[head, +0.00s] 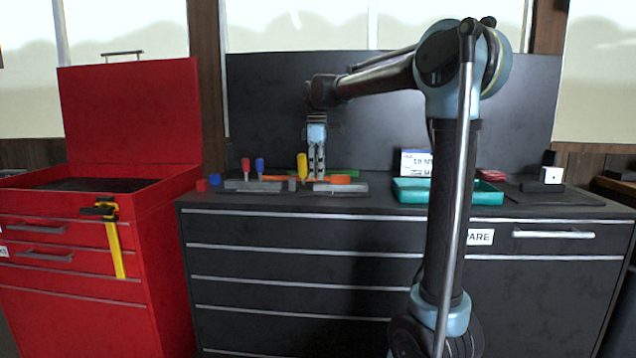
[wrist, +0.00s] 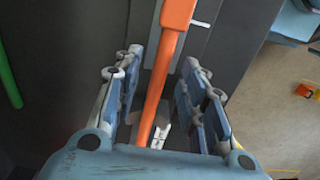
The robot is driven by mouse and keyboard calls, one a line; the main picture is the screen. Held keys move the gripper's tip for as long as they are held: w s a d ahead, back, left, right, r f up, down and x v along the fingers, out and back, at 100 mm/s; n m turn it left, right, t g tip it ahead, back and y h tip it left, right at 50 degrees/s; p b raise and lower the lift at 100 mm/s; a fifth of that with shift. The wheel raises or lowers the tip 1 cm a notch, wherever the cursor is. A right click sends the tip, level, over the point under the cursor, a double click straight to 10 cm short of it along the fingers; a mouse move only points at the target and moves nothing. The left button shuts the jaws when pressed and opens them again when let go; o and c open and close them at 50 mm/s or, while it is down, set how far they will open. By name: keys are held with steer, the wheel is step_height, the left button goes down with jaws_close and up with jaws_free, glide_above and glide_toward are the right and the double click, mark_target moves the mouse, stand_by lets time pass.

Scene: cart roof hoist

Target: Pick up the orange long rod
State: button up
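The orange long rod (wrist: 160,88) runs lengthwise between my gripper's two fingers in the wrist view, with a wider head at the top. In the head view the orange rod (head: 341,180) lies across the cart top, partly hidden behind my fingers. My gripper (head: 316,174) points straight down over it. In the wrist view my gripper (wrist: 163,66) is open, with a visible gap between the rod and the finger on each side. I cannot tell exactly how deep the fingertips reach around it.
A green rod (wrist: 9,78) lies apart on the left. A yellow-handled tool (head: 302,166), red (head: 245,166) and blue (head: 260,166) handles stand close by my gripper. A teal tray (head: 470,197) is at right on the black cart (head: 300,235). A red tool chest (head: 150,260) stands at left.

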steer(key=shift+f, duration=0.85)
jaws_close()
steer(key=shift+d+r, duration=0.1)
